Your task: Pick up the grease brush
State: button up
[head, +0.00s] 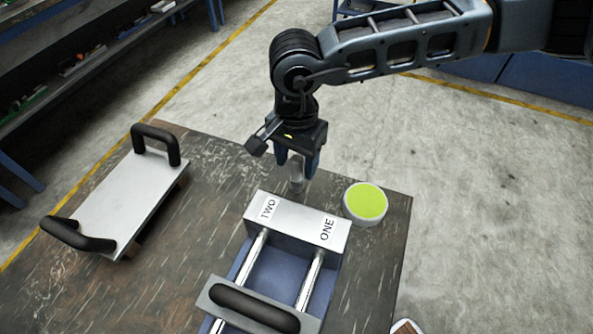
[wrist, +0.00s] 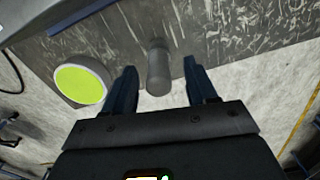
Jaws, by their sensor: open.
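A grey upright cylinder, which looks like the grease brush (head: 296,174), stands on the dark table behind the "TWO" end of the metal block. No bristles show. In the wrist view the brush (wrist: 158,66) lies between the two fingers, with a gap on each side. My gripper (head: 298,160) is above the table, pointing down, with its blue fingers at the brush's upper part. In the wrist view my gripper (wrist: 161,80) is open and holds nothing. The fingers partly hide the brush's top in the head view.
A blue fixture with metal rods, a black handle (head: 255,307) and a block labelled TWO and ONE (head: 297,222) stands just in front of the brush. A round tub with a green top (head: 366,203) is at its right. A plate with two black handles (head: 125,200) lies left.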

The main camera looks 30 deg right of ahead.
aim_at(297, 172)
jog(key=shift+f+p, duration=0.35)
jog(key=shift+f, duration=1.45)
jog(key=shift+c, duration=0.3)
grip_shut()
